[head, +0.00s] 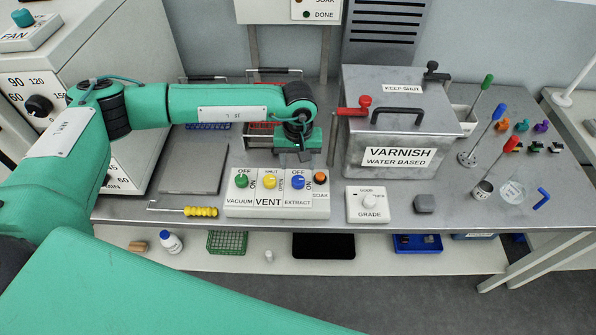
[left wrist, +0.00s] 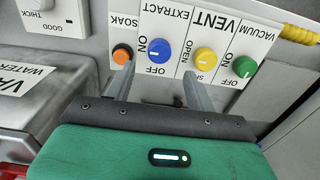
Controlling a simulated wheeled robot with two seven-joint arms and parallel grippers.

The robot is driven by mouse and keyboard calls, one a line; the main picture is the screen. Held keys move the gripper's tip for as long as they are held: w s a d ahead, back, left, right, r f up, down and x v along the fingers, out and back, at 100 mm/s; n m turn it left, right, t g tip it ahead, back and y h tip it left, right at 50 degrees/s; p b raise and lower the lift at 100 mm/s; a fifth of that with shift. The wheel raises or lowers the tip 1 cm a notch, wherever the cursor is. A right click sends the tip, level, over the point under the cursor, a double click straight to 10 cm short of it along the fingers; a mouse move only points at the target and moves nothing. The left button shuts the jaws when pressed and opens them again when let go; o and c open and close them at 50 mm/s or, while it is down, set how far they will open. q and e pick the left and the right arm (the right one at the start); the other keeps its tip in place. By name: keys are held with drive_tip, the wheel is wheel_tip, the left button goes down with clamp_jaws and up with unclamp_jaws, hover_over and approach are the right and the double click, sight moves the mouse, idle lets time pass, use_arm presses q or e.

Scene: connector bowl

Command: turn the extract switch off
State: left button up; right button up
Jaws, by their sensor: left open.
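The extract switch is a blue knob (head: 298,181) on the white control panel (head: 240,210), with OFF above it and ON to its right in the head view. In the left wrist view the blue knob (left wrist: 160,48) shows upside down, beyond the fingers. My right gripper is not in view.
Beside the blue knob are a yellow vent knob (head: 269,181), a green vacuum knob (head: 241,180) and an orange soak button (head: 320,178). A metal varnish box (head: 350,140) stands close on the right. A grade dial (head: 368,201) is right of the panel.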

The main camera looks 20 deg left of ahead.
sight(298, 179)
use_arm(q)
wheel_tip(298, 179, down, 6)
drive_tip(key=shift+f+p, duration=0.25)
drive_tip(key=shift+p, duration=0.55)
drive_tip(key=c, duration=1)
